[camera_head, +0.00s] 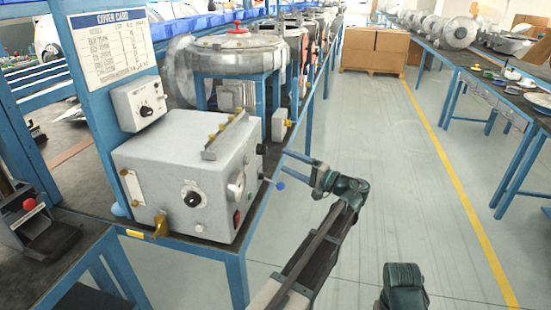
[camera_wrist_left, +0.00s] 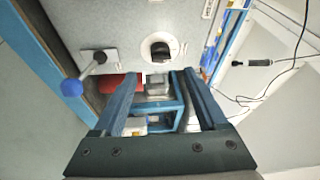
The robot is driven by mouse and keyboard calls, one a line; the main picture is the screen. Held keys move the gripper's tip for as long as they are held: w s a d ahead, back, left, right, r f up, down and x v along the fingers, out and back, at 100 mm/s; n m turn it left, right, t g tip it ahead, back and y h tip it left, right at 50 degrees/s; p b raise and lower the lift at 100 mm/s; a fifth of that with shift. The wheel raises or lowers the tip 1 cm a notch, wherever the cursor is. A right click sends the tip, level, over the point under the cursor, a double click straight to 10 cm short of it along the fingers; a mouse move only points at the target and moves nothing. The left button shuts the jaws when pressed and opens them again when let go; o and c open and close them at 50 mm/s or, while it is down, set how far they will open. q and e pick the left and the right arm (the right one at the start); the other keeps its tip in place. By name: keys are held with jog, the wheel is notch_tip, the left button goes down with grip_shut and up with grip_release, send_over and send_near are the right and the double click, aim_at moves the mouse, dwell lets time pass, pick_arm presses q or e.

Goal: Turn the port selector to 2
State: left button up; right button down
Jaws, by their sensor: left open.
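The grey box (camera_head: 185,165) stands on the blue-framed bench. A black knob on a white dial (camera_wrist_left: 160,48) is on its side face in the left wrist view; that knob sticks out at the box's right edge in the head view (camera_head: 261,149). Another black knob (camera_head: 192,196) is on the front face. The labels are too small to read, so I cannot tell which is the port selector. My left gripper (camera_head: 302,168) is open and empty, beside the box's right side. In the wrist view its fingers (camera_wrist_left: 162,80) are apart, below the side knob and not touching it. My right gripper is not in view.
A lever with a blue ball (camera_wrist_left: 72,87) sticks out left of the side knob, close to the left finger. A small control box (camera_head: 138,102) hangs behind. The aisle floor (camera_head: 400,190) is clear.

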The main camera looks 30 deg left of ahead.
pick_arm(q)
jog(key=d, duration=0.5)
jog(key=shift+s+d+f, duration=0.1)
jog(key=shift+s+f, duration=0.15)
jog(key=shift+f, duration=0.05)
jog(key=s+d+f+m+g+h+p, duration=0.1)
jog(key=s+d+f+h+p, duration=0.1)
jog(key=s+d+h+p, duration=0.7)
jog(key=s+d+f+m+h+p, duration=0.2)
jog(key=s+d+h+p, duration=0.7)
jog(key=s+d, duration=0.4)
jog(key=s+p, duration=0.1)
jog(key=s, duration=0.2)
jog(key=shift+m+g+p, duration=0.3)
jog(key=shift+g, duration=0.1)
jog(key=shift+s+d, duration=0.1)
